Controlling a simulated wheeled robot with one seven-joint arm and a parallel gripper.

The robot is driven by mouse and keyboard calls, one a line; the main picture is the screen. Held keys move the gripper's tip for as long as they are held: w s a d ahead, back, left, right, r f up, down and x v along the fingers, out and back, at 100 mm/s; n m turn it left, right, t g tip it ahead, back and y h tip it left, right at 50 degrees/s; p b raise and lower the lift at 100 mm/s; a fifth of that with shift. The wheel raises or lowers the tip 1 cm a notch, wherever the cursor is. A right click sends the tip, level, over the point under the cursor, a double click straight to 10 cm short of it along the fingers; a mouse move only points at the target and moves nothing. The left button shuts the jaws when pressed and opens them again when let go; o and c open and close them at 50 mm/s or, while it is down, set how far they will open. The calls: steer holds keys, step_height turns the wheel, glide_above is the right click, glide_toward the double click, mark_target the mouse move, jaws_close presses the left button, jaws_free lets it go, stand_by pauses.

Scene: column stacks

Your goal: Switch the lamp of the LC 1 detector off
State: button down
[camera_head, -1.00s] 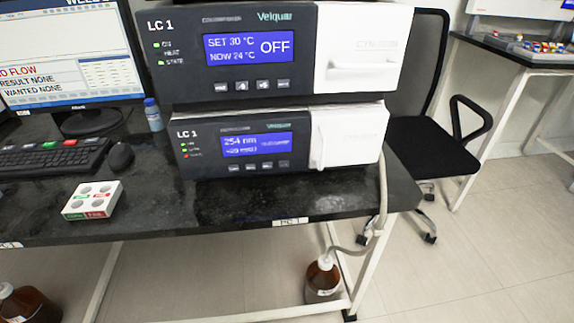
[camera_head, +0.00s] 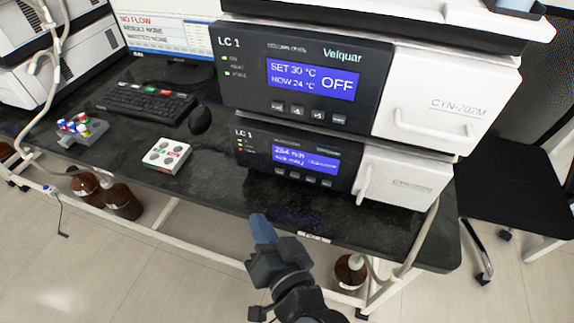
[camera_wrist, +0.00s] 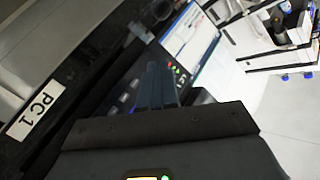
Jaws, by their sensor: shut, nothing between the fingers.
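The LC 1 detector (camera_head: 245,150) is the lower unit of the stack on the black bench. Its blue display (camera_head: 305,160) has small text, with a first line that seems to read 254 nm. A row of small buttons (camera_head: 302,178) runs below the display, and small status lights (camera_head: 240,146) sit at its left. My gripper (camera_head: 262,228) is shut and empty. It is in front of the bench edge, below and apart from the detector in the picture. Its blue fingers also show in the wrist view (camera_wrist: 157,85). The button labels are too small to read.
The column oven (camera_head: 300,75), showing OFF, sits on the detector. A white block (camera_head: 167,155), mouse (camera_head: 200,120) and keyboard (camera_head: 148,103) lie to the left. Brown bottles (camera_head: 350,272) stand below the bench.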

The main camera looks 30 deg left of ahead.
mark_target(280, 171)
steer(key=shift+w, duration=0.1)
steer(key=w, duration=0.2)
steer(key=w+a+b, duration=0.1)
steer(key=w, duration=0.1)
steer(key=w+b, duration=0.1)
steer(key=w, duration=0.1)
steer(key=shift+w+a+f, duration=0.15)
steer(key=shift+w+a, duration=0.05)
steer(key=shift+a, duration=0.1)
steer(key=shift+w+a+b, duration=0.2)
steer(key=shift+w+b, duration=0.4)
steer(key=shift+w, duration=0.35)
steer(key=shift+w, duration=0.15)
stand_by(1.1)
steer(key=shift+w+a+b, duration=0.1)
steer(key=shift+w+b, duration=0.2)
steer(key=shift+w+a+b, duration=0.1)
steer(key=shift+w+b, duration=0.2)
steer(key=shift+w, duration=0.05)
stand_by(0.7)
steer(key=shift+s, duration=0.1)
steer(key=shift+s+d+r+p, duration=0.1)
steer(key=shift+s+d+p, duration=0.05)
steer(key=shift+s, duration=0.2)
steer(key=shift+s+d+r+p, duration=0.1)
steer(key=shift+s+p, duration=0.05)
steer(key=shift+s, duration=0.2)
